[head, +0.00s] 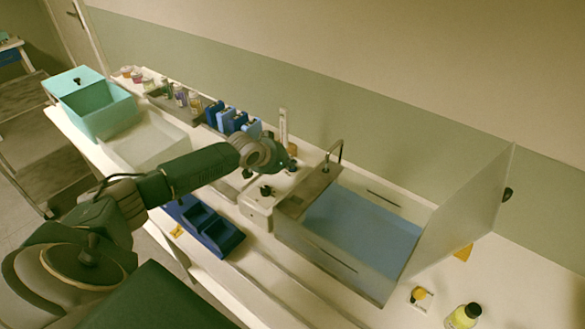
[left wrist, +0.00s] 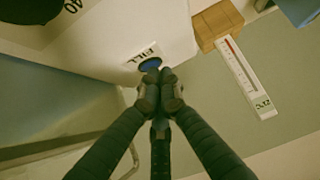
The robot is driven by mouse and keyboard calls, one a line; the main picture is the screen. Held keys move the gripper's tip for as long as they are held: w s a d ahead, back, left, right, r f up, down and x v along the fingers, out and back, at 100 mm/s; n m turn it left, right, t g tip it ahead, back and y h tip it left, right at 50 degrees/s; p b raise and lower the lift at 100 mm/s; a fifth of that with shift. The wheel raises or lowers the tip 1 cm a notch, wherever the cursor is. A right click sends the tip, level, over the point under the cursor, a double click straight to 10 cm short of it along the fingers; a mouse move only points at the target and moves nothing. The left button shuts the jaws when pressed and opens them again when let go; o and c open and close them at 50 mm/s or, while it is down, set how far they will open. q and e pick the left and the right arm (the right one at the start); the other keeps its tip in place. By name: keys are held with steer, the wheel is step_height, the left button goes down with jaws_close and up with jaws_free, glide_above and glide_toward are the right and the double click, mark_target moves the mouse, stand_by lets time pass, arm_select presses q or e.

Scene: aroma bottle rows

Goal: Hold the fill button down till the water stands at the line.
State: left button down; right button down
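The blue fill button (left wrist: 150,64), under a FILL label, sits on a white housing (left wrist: 120,35) in the left wrist view. My left gripper (left wrist: 160,76) has its fingertips together at the button's edge and covers part of it; I cannot tell whether it is pressed in. In the head view my left gripper (head: 280,158) is over the white control unit (head: 258,212) and hides the button. The clear tank (head: 290,238) holds blue water (head: 365,228). Dark lines show on its near wall (head: 330,258) and far wall (head: 384,198); the water's height against them is unclear. My right gripper is not in view.
A tap (head: 336,153) stands at the tank's left end, and a raised clear panel (head: 465,215) at its right. A thermometer (left wrist: 243,75) stands beside the housing. Blue blocks (head: 225,118), a blue tray (head: 217,238), a teal box (head: 100,108) and a yellow bottle (head: 463,316) are around.

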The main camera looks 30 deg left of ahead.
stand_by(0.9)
arm_select(q)
steer(key=shift+r+p, duration=0.75)
steer(key=shift+p, duration=0.1)
step_height(320, 180, up, 5)
steer(key=p, duration=0.4)
steer(key=shift+p, duration=0.4)
